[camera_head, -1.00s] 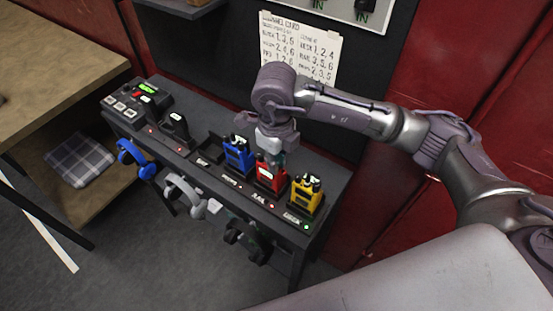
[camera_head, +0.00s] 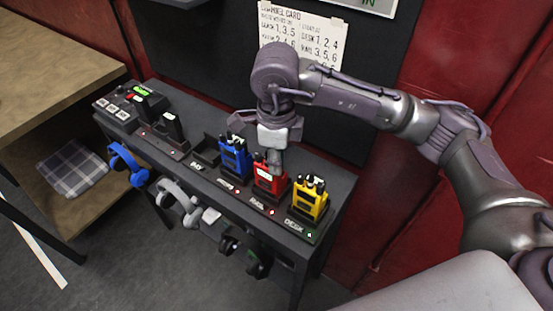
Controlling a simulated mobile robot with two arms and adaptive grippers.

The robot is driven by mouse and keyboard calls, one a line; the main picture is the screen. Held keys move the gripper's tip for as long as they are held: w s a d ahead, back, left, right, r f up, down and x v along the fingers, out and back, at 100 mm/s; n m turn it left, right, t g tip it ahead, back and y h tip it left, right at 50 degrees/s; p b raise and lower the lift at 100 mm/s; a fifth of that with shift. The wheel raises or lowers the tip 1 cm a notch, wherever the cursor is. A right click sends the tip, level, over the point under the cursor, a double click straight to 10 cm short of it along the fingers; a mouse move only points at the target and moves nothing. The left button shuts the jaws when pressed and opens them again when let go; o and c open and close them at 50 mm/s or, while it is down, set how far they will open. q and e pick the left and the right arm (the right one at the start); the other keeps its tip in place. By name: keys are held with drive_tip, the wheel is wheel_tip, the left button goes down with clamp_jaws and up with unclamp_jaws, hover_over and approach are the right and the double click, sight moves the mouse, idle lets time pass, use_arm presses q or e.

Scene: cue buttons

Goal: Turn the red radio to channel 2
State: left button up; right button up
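The red radio (camera_head: 268,183) stands upright in the charging row on the dark narrow table, between the blue radio (camera_head: 235,157) and the yellow radio (camera_head: 310,201). A small red light shows in front of it. My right gripper (camera_head: 275,160) points down at the top of the red radio, at or just above its knobs. Its fingers overlap the radio's top, so I cannot tell if they touch or grip a knob. The radio's channel setting is too small to read. My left gripper is not in view.
A channel card (camera_head: 302,38) hangs on the dark board behind. Black radios and a button box (camera_head: 117,112) stand at the table's left. Blue (camera_head: 126,162), grey (camera_head: 178,200) and black headsets hang along the front. A wooden bench (camera_head: 45,70) stands at left.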

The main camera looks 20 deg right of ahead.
drive_tip(key=shift+o, duration=1.4)
wheel_tip(320, 180, up, 12)
drive_tip(key=shift+s, duration=0.1)
